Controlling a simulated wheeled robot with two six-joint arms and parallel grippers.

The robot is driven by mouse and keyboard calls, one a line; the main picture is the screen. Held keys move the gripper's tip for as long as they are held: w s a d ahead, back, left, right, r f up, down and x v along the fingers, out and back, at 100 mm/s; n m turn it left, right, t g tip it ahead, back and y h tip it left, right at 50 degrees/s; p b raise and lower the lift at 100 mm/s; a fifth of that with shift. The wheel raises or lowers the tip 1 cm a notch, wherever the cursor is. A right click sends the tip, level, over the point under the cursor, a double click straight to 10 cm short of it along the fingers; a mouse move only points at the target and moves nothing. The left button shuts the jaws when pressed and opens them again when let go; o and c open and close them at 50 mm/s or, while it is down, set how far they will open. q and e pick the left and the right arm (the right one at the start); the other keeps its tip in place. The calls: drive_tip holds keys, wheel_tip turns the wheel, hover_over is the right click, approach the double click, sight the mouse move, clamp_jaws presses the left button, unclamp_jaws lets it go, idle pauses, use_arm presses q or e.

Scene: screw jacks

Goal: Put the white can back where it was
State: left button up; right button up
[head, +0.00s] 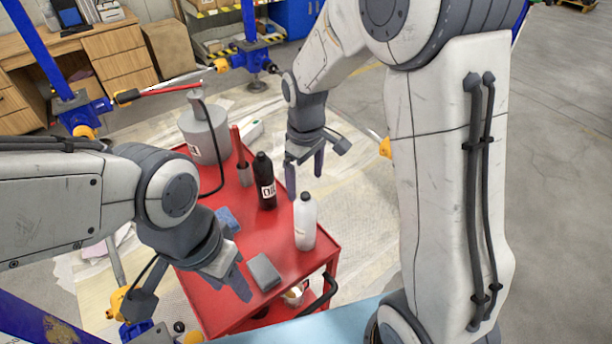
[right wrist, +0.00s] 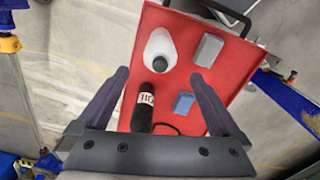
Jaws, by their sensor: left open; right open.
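A white bottle-like can (head: 305,222) with a grey cap stands upright on the red cart top (head: 200,290), near its right edge. In the right wrist view the white can (right wrist: 160,48) shows from above, beyond and between my open fingers. My right gripper (head: 305,178) is open and empty above the cart's right side, behind the white can in the head view and apart from it. My left gripper (head: 231,284) is open and empty over the cart's near left part, beside a grey block (head: 264,272).
A black bottle (head: 265,180) stands behind and left of the white can. A blue block (head: 228,218), a red-handled tool (head: 242,160) and a large grey canister (head: 205,135) with a hose are also there. A small light tin (head: 293,297) sits lower, near the cart's black handle (head: 321,297).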

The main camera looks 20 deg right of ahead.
drive_tip(key=shift+r, duration=0.5)
drive_tip(key=s+a+r, duration=0.1)
drive_tip(key=s+a, duration=0.1)
drive_tip(key=s, duration=0.5)
drive_tip(key=s+a+r, duration=0.2)
drive_tip(key=s+a, duration=0.1)
drive_tip(key=s, duration=0.5)
drive_tip(key=s+a+r+y, duration=0.1)
drive_tip(key=s+a, duration=0.2)
drive_tip(key=s, duration=0.5)
drive_tip(key=shift+r, duration=0.4)
drive_tip(key=shift+w+a, duration=0.1)
drive_tip(key=shift+a, duration=0.05)
